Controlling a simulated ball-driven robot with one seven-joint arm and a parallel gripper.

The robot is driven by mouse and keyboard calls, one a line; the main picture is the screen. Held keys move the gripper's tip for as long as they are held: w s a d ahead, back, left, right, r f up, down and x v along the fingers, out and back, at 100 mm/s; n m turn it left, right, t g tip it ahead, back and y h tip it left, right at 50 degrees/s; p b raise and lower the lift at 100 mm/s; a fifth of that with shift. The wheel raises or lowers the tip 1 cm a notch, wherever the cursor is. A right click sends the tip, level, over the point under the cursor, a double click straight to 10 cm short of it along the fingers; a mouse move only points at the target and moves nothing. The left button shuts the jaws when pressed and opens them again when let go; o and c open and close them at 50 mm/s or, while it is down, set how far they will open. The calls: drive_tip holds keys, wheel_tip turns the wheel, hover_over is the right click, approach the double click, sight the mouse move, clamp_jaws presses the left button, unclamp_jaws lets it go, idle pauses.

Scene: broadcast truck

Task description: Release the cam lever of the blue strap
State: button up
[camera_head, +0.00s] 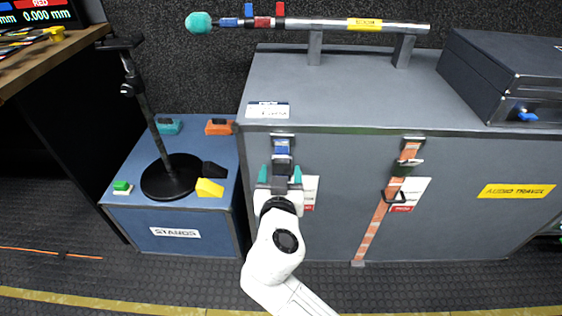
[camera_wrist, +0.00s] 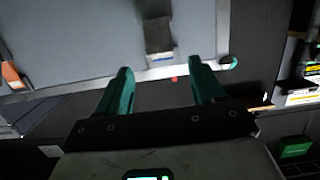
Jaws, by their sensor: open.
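The blue strap (camera_head: 281,150) comes over the top front edge of the large grey case and runs a short way down its front face. A dark buckle piece shows below the blue webbing, partly hidden by my gripper; the lever's angle is not clear. My gripper (camera_head: 281,173) is open, its teal fingers to the left and right of the buckle's lower part in the head view.
An orange strap (camera_head: 381,215) with a dark buckle hangs to the right on the grey case (camera_head: 330,90). A silver tube lies on brackets on top, beside a dark case (camera_head: 510,65). A blue box (camera_head: 175,222) with a black stand is at left.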

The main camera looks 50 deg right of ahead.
drive_tip(key=shift+v, duration=1.3)
drive_tip(key=s+f+n+g+y, duration=0.4)
drive_tip(key=s+f+g+y, duration=0.15)
drive_tip(key=s+f, duration=0.65)
drive_tip(key=s+a+f+n+g+y, duration=0.3)
drive_tip(key=s+a+f+n+y, duration=0.35)
drive_tip(key=s, duration=0.25)
wheel_tip(320, 180, up, 22)
drive_tip(key=p, duration=2.3)
drive_tip(key=shift+w+a, duration=0.3)
drive_tip(key=shift+w, duration=0.15)
drive_tip(key=shift+m, duration=0.25)
